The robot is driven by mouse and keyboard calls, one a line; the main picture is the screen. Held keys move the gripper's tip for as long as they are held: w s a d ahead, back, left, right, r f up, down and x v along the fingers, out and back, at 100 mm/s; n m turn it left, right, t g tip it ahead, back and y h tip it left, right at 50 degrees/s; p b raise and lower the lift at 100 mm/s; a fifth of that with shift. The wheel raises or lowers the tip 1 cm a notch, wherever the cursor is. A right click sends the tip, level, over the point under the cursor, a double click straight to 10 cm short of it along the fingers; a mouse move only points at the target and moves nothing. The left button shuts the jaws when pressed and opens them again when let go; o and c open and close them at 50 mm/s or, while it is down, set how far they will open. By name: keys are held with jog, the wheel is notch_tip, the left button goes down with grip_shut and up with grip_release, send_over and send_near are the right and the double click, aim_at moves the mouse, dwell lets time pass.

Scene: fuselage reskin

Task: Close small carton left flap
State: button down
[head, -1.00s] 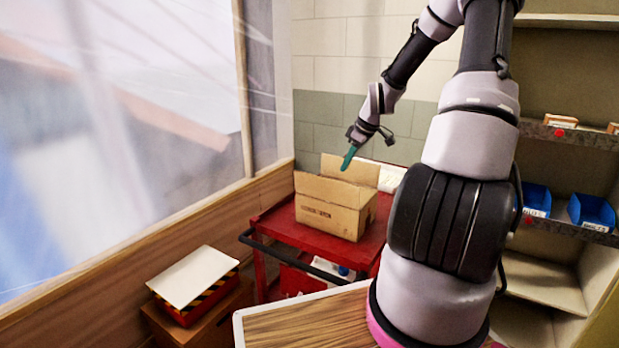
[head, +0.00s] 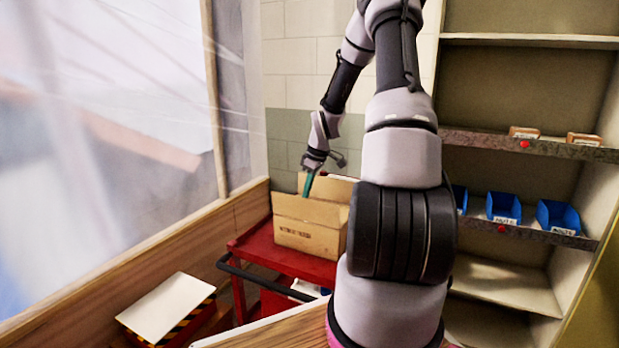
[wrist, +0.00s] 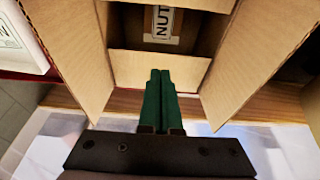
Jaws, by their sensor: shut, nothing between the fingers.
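The small carton (head: 308,238) is a brown cardboard box on a red cart, with its top open. In the head view a near flap (head: 300,207) and a far flap (head: 335,188) stand up. In the wrist view, cardboard flaps stand at the left (wrist: 72,50) and right (wrist: 265,50), with a cross panel (wrist: 122,68) between them and a "NUT" label (wrist: 163,25) inside. My gripper (head: 306,192) has green fingers, shut and empty, at the carton's opening. They also show in the wrist view (wrist: 160,75), overlapping the cross panel; contact cannot be told.
The red cart (head: 262,250) has a black handle. A wooden-framed window wall (head: 150,240) runs along the left. A pale panel on a striped box (head: 165,308) sits at lower left. Shelves with blue bins (head: 503,208) stand at right. A white labelled box (wrist: 15,45) is beside the carton.

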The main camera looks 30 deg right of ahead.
jog(key=shift+f, duration=1.35)
jog(key=shift+d, duration=0.1)
jog(key=shift+s+f, duration=0.2)
jog(key=shift+f, duration=0.35)
jog(key=shift+s+f, duration=0.2)
jog(key=shift+r, duration=0.1)
